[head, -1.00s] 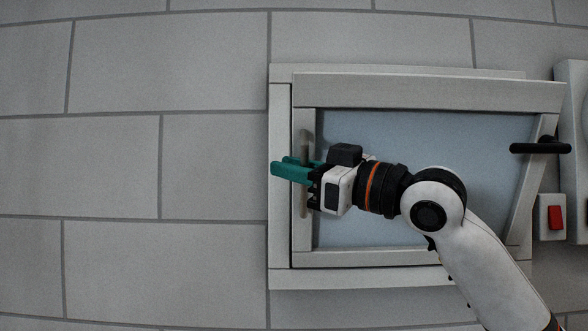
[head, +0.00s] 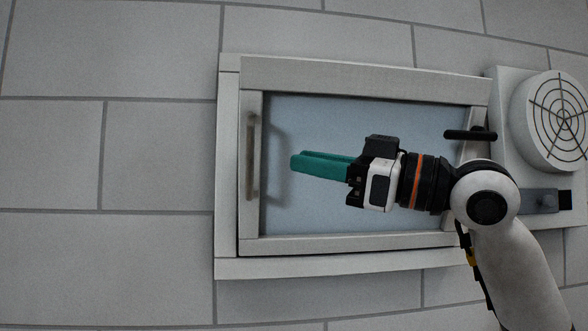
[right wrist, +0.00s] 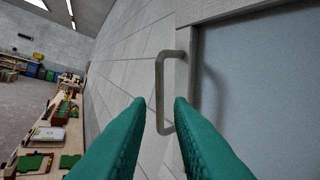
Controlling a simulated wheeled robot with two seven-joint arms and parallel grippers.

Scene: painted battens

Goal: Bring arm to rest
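My right gripper (head: 298,160) has teal fingers and a white and black body. It is in front of the pale blue pane, to the right of the upright grey bar handle (head: 252,155) and apart from it. In the right wrist view its two fingertips (right wrist: 158,101) stand apart with nothing gripped. The handle (right wrist: 160,95) shows beyond the gap between them. The pane (head: 345,115) sits in a pale framed panel (head: 350,75) on the wall. I cannot tell if the panel is fully closed. My left gripper is not in view.
A black bar (head: 470,135) sticks out near the panel's right edge. A round grille (head: 558,120) is on the wall at the right. The tiled wall left of the panel is clear. The right wrist view shows a cluttered wooden bench (right wrist: 66,130) at the left.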

